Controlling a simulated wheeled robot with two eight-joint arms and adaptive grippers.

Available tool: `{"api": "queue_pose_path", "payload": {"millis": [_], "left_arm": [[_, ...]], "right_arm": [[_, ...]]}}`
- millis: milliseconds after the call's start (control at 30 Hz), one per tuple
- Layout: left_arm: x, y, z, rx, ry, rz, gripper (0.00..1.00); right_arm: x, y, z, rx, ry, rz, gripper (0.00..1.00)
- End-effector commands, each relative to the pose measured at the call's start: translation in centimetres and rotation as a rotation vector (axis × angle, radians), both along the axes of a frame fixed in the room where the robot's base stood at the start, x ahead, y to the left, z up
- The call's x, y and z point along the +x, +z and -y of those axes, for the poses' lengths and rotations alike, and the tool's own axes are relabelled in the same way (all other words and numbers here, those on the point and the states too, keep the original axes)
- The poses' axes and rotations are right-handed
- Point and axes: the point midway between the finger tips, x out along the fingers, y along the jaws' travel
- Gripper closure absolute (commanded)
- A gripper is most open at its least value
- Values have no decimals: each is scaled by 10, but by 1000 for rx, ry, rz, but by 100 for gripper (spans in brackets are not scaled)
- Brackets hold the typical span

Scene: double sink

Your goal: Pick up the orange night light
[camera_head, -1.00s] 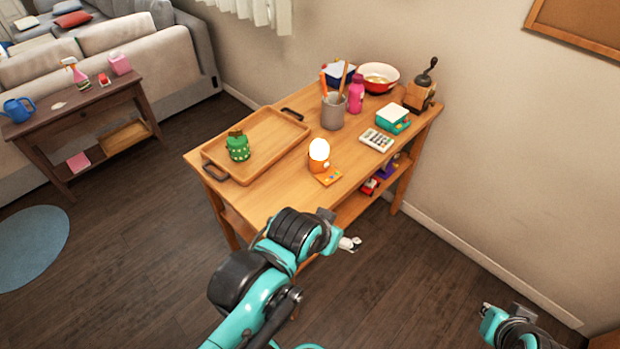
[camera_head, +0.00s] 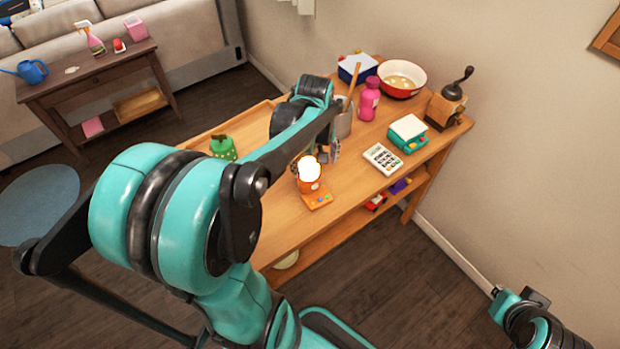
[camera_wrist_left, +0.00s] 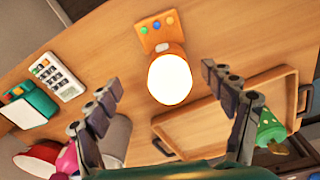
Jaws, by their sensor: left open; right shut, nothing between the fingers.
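The orange night light (camera_head: 309,174) stands on the wooden table, its white top glowing and its small base bearing coloured buttons. In the left wrist view the night light (camera_wrist_left: 169,78) lies ahead between the fingers, its bright top facing the camera. My left gripper (camera_wrist_left: 162,92) is open, with one finger to each side and nothing held. In the head view my left gripper (camera_head: 322,155) is just behind the night light, partly hidden by my arm. My right gripper (camera_head: 560,345) is at the bottom right edge, mostly cut off, away from the table.
A wooden tray (camera_head: 245,120) with a green cactus-like object (camera_head: 223,148) is at the left. A calculator (camera_head: 383,158), teal box (camera_head: 408,133), grinder (camera_head: 447,105), pink bottle (camera_head: 369,98), red bowl (camera_head: 402,77) and utensil cup (camera_head: 343,122) stand around. The table's front right is clear.

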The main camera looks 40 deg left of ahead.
Motion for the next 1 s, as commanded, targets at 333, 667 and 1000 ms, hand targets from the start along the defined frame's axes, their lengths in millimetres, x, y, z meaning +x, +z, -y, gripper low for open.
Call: {"api": "queue_pose_path", "payload": {"millis": [333, 667, 1000], "left_arm": [[2, -35, -21, -28, 128, -60, 18], [6, -75, -21, -28, 125, -58, 18], [5, -90, -21, -28, 124, -58, 18]], "right_arm": [[0, -9, 0, 0, 0, 0, 100], [0, -30, 0, 0, 0, 0, 100], [0, -34, 0, 0, 0, 0, 100]]}}
